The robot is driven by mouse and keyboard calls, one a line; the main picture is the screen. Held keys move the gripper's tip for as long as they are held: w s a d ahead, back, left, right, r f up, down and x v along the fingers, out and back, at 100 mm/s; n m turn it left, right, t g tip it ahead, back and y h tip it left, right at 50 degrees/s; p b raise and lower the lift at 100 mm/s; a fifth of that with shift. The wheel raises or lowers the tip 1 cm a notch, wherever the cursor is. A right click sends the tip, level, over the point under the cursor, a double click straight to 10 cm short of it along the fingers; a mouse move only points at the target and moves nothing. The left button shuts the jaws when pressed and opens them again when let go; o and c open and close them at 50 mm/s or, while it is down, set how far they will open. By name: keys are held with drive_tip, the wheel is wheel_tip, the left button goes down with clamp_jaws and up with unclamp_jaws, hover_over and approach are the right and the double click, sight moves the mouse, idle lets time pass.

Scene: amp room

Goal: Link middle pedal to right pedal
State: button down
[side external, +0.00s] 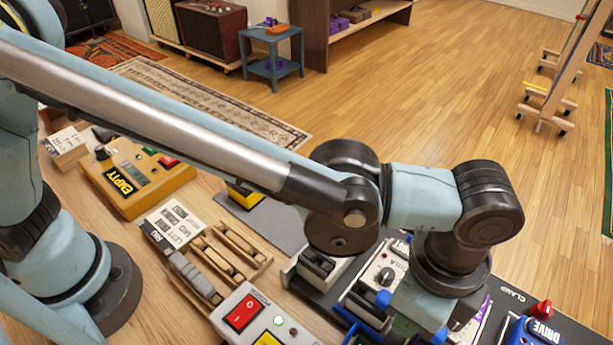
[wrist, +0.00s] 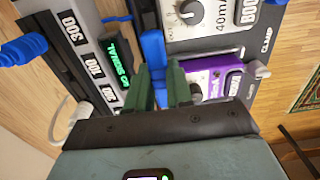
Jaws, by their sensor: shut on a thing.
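In the wrist view the green fingers of my gripper (wrist: 165,88) are shut on a blue plug (wrist: 154,48), beside the pedals. In the side view my wrist hides the fingertips. A grey-white BOOST pedal (wrist: 215,18) with a dark knob is at the upper right of the wrist view. It also shows in the side view (side external: 385,270). A purple pedal (wrist: 228,82) lies below it in the wrist view; its edge shows in the side view (side external: 476,326). A blue DRIVE pedal (side external: 541,333) stands at the right. Whether the plug is seated in a jack is hidden.
A black unit with number labels (wrist: 88,62) and a blue plug (wrist: 22,48) are left in the wrist view. A red clamp knob (side external: 541,308), a red-switch box (side external: 245,312), wooden slotted rack (side external: 225,255) and yellow EMPTY box (side external: 135,178) stand on the bench.

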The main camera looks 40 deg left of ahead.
drive_tip(key=c, duration=0.5)
unclamp_jaws()
drive_tip(key=shift+c, duration=0.2)
drive_tip(key=shift+r, duration=0.15)
drive_tip(key=shift+r, duration=3.4)
